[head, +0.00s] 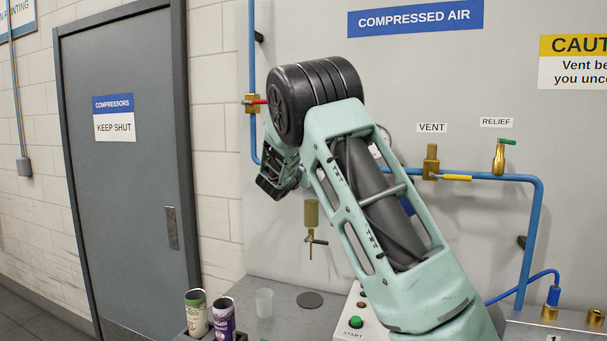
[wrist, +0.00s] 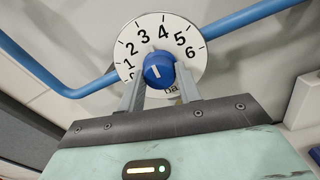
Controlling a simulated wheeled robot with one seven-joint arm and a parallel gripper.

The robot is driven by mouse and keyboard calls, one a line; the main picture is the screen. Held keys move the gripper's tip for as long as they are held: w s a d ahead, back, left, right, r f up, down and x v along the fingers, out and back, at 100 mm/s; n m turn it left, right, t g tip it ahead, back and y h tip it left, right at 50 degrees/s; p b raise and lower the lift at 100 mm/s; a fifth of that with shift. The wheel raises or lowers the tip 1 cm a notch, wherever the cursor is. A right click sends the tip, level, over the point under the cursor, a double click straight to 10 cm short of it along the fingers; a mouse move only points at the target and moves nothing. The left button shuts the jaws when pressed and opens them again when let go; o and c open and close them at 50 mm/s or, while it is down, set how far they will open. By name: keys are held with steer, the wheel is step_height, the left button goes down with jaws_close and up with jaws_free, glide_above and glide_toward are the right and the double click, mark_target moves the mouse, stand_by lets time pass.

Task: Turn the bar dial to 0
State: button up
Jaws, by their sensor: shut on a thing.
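The bar dial is a white round plate (wrist: 128,62) with black numbers, up to 6, and "ba" partly visible at its lower right. In the wrist view its blue knob (wrist: 160,62) sits at the centre, with a short white mark on its front face. I cannot tell exactly which number the mark points to. My gripper (wrist: 159,76) is shut on the blue knob, one grey finger on each side. The lowest numbers at the lower left are partly hidden by a finger. In the head view my arm hides the gripper's fingertips and most of the dial area.
A blue pipe (head: 536,235) runs along the wall, with a vent valve (head: 431,160) and a relief valve (head: 498,156) right of my arm. A brass tap (head: 311,214) hangs left of it. Below stand printed cans (head: 196,315), a clear cup (head: 264,303) and a start box (head: 355,322).

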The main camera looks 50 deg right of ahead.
steer(key=n+p, duration=1.2)
steer(key=n, duration=0.6)
steer(key=shift+a+g, duration=0.1)
steer(key=shift+g, duration=0.2)
steer(key=shift+n+p, duration=0.3)
steer(key=o, duration=1)
steer(key=b+v, duration=0.6)
steer(key=v, duration=1.1)
steer(key=shift+a, duration=0.25)
steer(key=shift+f, duration=0.15)
